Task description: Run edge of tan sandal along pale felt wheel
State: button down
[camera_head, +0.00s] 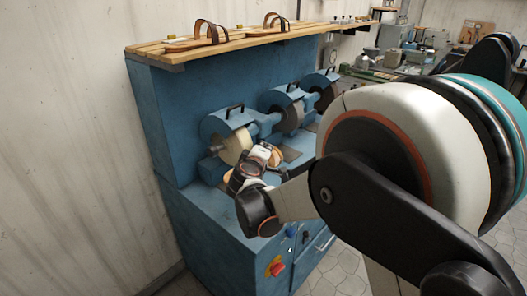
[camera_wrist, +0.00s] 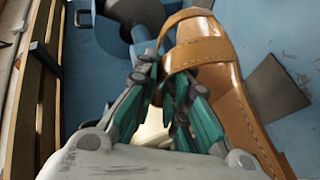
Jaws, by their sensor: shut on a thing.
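The tan sandal (camera_wrist: 203,50) fills the right of the wrist view, with its straps and stitched edge showing. My gripper (camera_wrist: 165,82) has its teal fingers shut on the sandal at its strap side. In the head view my gripper (camera_head: 259,160) is at the front of the blue machine, with a bit of the tan sandal (camera_head: 275,155) beside it. The pale felt wheel (camera_head: 235,146) is just left of and behind my gripper. A pale patch between my fingers in the wrist view may be this wheel. I cannot tell whether sandal and wheel touch.
The blue machine (camera_head: 175,125) carries darker wheels (camera_head: 291,117) under hoods further right. A slatted wooden shelf (camera_head: 235,40) on top bears other sandals (camera_head: 208,33). A red switch (camera_head: 276,269) is on the machine's front. A wall stands close on the left.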

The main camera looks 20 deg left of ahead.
jog(key=shift+w+d, duration=0.1)
jog(key=shift+w, duration=0.2)
dwell(0.4)
jog(key=shift+w+d, duration=0.1)
jog(key=shift+w, duration=0.25)
jog(key=shift+w, duration=0.15)
jog(key=shift+w+d, duration=0.1)
jog(key=shift+w, duration=0.35)
dwell(1.3)
jog(key=shift+w+d+b, duration=0.1)
jog(key=shift+w+b, duration=0.2)
jog(key=shift+w, duration=0.05)
jog(key=shift+w, duration=0.1)
dwell(0.8)
jog(key=shift+w+d, duration=0.2)
jog(key=shift+w, duration=0.85)
jog(key=shift+w+d, duration=0.2)
jog(key=shift+w, duration=0.8)
dwell(1.7)
